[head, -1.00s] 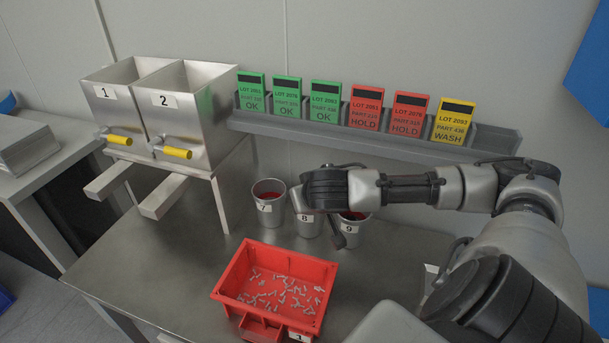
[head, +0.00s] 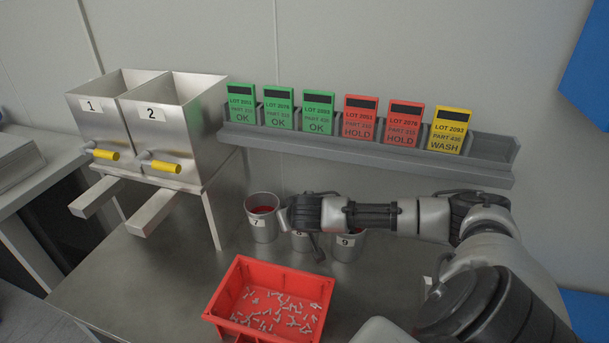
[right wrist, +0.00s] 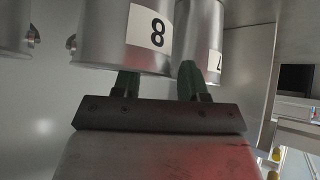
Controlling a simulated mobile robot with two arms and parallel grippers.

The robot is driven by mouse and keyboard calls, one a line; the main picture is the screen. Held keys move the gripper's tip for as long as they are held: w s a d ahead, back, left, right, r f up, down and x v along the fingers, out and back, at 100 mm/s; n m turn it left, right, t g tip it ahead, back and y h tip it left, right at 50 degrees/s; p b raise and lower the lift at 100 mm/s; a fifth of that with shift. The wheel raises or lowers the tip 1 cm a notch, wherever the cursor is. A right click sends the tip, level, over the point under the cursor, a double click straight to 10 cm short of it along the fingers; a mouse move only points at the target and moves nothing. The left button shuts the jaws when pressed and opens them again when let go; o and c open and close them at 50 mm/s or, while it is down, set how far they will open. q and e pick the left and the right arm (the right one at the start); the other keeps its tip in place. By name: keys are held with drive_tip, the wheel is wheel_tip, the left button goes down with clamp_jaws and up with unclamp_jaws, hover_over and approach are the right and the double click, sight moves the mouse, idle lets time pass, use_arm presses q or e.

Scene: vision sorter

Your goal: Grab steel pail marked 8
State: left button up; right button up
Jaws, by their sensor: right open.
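The steel pail marked 8 (head: 302,242) stands on the steel table between pail 7 (head: 262,220) and pail 9 (head: 347,247). My right gripper (head: 303,218) hides most of it in the head view. In the right wrist view, pail 8 (right wrist: 105,35) and its white label are at upper left, partly overlapping another labelled pail (right wrist: 202,40). My right gripper (right wrist: 157,82) is open there. One finger overlaps the lower part of pail 8, the other overlaps the neighbouring pail. Whether either finger touches a pail I cannot tell. My left gripper is out of view.
A red bin (head: 268,305) of small pale parts is in front of the pails. A two-part steel hopper (head: 150,120) stands at left. Behind, a grey rack (head: 370,147) holds green, red and yellow lot cards. The pails stand close together.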

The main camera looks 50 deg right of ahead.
drive_tip(key=shift+w+d+f, duration=0.15)
drive_tip(key=shift+w+f, duration=0.35)
clamp_jaws()
drive_tip(key=shift+r, duration=0.15)
